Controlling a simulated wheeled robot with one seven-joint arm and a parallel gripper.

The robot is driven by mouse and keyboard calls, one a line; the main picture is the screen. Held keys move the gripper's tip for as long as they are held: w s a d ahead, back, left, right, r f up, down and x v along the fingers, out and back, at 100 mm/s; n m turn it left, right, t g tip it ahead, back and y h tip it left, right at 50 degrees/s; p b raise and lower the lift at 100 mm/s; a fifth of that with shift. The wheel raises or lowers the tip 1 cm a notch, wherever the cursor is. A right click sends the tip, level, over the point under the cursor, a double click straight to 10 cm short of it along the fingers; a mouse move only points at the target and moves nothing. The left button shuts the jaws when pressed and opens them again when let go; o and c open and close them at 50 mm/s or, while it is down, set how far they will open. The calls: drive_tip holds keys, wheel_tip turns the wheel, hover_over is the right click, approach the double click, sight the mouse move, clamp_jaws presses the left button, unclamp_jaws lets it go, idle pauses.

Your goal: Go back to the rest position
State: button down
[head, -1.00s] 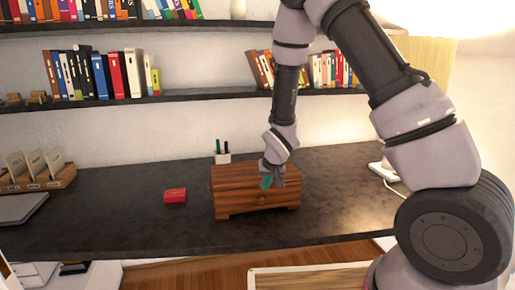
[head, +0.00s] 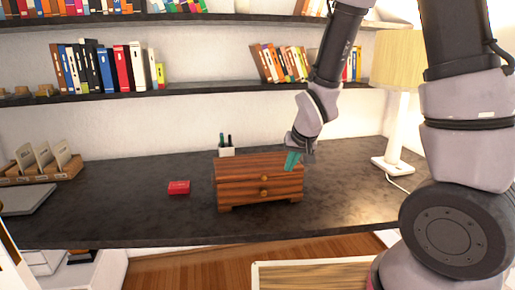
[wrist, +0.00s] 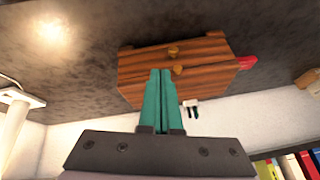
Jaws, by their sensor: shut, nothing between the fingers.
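My gripper (head: 292,160) is in the air at the top right corner of the small wooden drawer box in the head view. Its teal fingers (wrist: 163,100) are together with nothing between them in the wrist view. The wooden drawer box (head: 240,190) stands on the dark desk, with two round knobs on its front and its drawers looking closed. It also shows in the wrist view (wrist: 205,65), upside down, beyond the fingertips. I cannot tell for certain how far the fingers are from the box.
A lamp (head: 392,163) stands at the right. Shelves with books (head: 110,65) hang above. A card holder (head: 45,166) is at the left.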

drive_tip(key=s+d+r+m, duration=0.1)
drive_tip(key=s+d+r, duration=0.1)
drive_tip(key=d+r, duration=0.5)
drive_tip(key=s+d+r+m, duration=0.1)
drive_tip(key=s+d+r, duration=0.15)
drive_tip(key=r, duration=0.75)
drive_tip(key=s+d+r+m+t, duration=0.1)
drive_tip(key=s+d+r, duration=0.2)
drive_tip(key=s+r, duration=0.5)
drive_tip(key=shift+s+d+r+m+t, duration=0.2)
drive_tip(key=shift+s+r+m+t, duration=0.15)
drive_tip(key=shift+s, duration=0.9)
drive_tip(key=c, duration=1.5)
unclamp_jaws()
drive_tip(key=shift+c, duration=0.2)
